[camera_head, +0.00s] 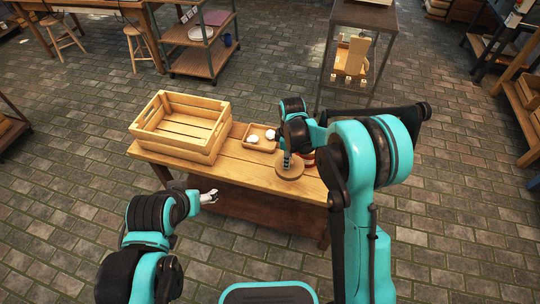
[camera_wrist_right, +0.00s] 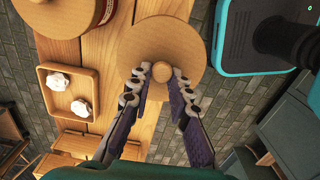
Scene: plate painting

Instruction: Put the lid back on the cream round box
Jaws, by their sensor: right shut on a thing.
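The lid is a flat round tan disc with a small central knob; it shows in the head view (camera_head: 290,174) and in the right wrist view (camera_wrist_right: 160,37). My right gripper (camera_wrist_right: 163,76) has its fingers on both sides of the knob and is shut on it; it also shows in the head view (camera_head: 287,160). I cannot tell whether the lid touches the table. The cream round box (camera_wrist_right: 62,18) with a red band is at the top left of the wrist view, cut off by the frame. In the head view my right arm mostly hides it. My left gripper (camera_head: 209,197) is before the table, its fingers too small to judge.
The wooden table (camera_head: 236,166) carries a large slatted crate (camera_head: 178,147) at the left. A small square tray (camera_head: 262,132) with two white pieces stands between the crate and my right arm. The lid reaches past the table's edge in the wrist view. Shelves stand behind.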

